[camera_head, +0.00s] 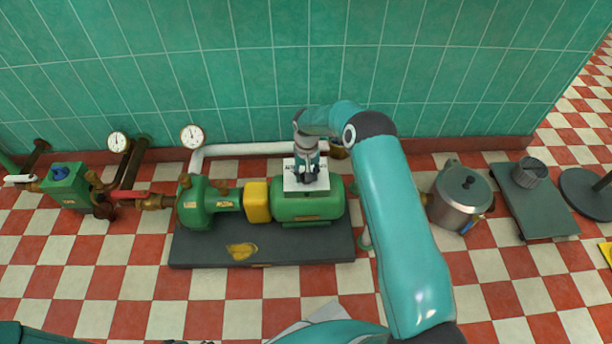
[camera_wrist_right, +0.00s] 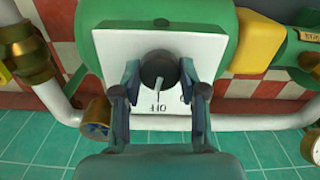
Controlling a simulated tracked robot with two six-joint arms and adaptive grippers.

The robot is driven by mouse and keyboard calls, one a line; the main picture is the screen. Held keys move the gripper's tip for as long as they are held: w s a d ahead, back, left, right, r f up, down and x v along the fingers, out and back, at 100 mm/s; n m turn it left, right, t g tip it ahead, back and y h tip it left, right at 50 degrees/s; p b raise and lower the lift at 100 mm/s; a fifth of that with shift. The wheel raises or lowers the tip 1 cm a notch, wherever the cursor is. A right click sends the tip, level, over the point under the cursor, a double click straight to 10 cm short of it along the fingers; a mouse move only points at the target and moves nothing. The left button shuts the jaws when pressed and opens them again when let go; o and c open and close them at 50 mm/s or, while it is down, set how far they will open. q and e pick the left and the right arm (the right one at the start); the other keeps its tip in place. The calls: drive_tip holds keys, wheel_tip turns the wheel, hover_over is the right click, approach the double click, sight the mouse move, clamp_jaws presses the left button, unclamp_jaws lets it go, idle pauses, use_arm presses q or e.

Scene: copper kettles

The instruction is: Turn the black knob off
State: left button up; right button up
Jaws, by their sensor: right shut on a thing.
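The black knob (camera_wrist_right: 158,70) sits on a white square panel (camera_wrist_right: 113,48) on the green motor. In the right wrist view its pale pointer line points down toward the printed word OFF. My right gripper (camera_wrist_right: 160,74) has a finger on each side of the knob and is shut on it. In the head view the gripper (camera_head: 307,176) reaches down over the white panel (camera_head: 291,184) and hides the knob. My left arm shows only at the bottom left edge of the head view. Small dark parts at the bottom edge may be its gripper, cut off by the frame.
The green motor (camera_head: 310,209) joins a yellow coupling (camera_head: 257,202) and a green pump (camera_head: 203,205) on a dark base (camera_head: 300,245). A white pipe (camera_head: 250,149) runs behind. A metal kettle (camera_head: 457,202) stands right of my right arm. Open checkered floor lies in front.

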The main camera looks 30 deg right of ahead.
drive_tip(key=shift+n, duration=1)
drive_tip(key=o, duration=1.1)
drive_tip(key=shift+o, duration=0.2)
wheel_tip(320, 180, up, 12)
drive_tip(key=shift+w, duration=0.1)
